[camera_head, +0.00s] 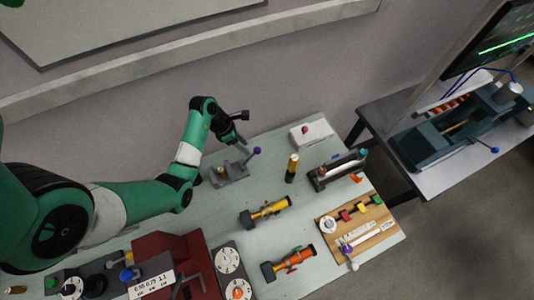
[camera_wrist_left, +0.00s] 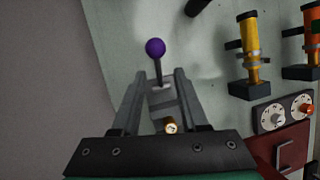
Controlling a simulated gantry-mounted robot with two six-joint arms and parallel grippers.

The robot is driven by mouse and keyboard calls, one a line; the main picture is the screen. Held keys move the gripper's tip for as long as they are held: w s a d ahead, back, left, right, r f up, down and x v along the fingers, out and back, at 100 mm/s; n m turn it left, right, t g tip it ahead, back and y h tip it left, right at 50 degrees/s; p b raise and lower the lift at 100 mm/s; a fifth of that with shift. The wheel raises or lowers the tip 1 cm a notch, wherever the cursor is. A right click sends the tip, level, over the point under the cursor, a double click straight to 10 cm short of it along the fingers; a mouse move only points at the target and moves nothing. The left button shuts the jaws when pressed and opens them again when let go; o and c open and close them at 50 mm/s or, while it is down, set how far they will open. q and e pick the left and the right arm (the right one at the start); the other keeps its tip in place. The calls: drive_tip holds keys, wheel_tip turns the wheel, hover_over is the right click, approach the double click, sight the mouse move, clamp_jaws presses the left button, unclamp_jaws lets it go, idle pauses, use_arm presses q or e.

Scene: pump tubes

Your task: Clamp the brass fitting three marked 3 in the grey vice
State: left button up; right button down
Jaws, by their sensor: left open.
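The grey vice (camera_head: 232,174) stands near the table's back left edge, with a purple ball lever (camera_head: 257,150). In the left wrist view, the vice (camera_wrist_left: 166,103) lies between my finger outlines, with its purple ball (camera_wrist_left: 155,48) beyond. A small brass fitting (camera_wrist_left: 171,127) shows at the vice's near end; its top mark is too small to read. This fitting (camera_head: 221,170) also shows in the head view; I cannot tell whether the jaws grip it. My left gripper (camera_head: 241,129) is open and appears empty, above and behind the vice. My right gripper is out of view.
A black and yellow upright tube (camera_head: 292,167), a yellow pump tube (camera_head: 265,212) and an orange one (camera_head: 288,262) stand to the right. A wooden board (camera_head: 378,235), dark rack (camera_head: 337,171) and white block (camera_head: 311,134) lie farther right. Red housing (camera_head: 165,250) is in front.

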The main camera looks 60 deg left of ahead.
sight(255, 154)
use_arm(q)
drive_tip(key=b+x, duration=0.3)
drive_tip(key=x, duration=0.8)
drive_tip(key=shift+w+a+f, duration=0.1)
drive_tip(key=shift+w+a, duration=0.1)
drive_tip(key=shift+w, duration=0.05)
drive_tip(key=shift+s, duration=0.1)
clamp_jaws()
drive_tip(key=shift+r, duration=0.2)
idle(0.7)
